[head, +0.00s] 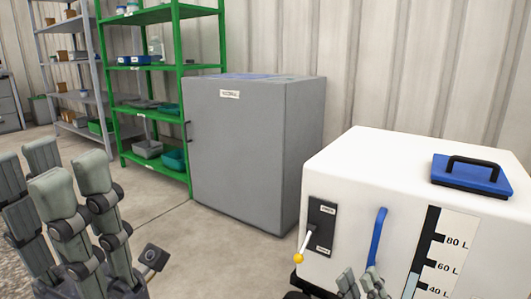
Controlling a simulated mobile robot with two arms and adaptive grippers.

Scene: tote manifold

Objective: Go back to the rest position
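My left gripper (68,178) stands large at the lower left with its grey fingers pointing up. Its fingers are spread apart and I see nothing held between them. My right gripper (363,284) shows only as small grey fingertips at the bottom edge, in front of the white tank (342,172). The rest of it is cut off by the frame, and I cannot tell how far its fingers are apart. I see nothing held in it.
The white tank has a lever with a yellow knob (298,258), a blue handle (379,236), a level scale (443,256) and a blue lid (472,176). A grey cabinet (240,150) and green shelves (186,95) stand behind. Bare floor (190,235) lies between.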

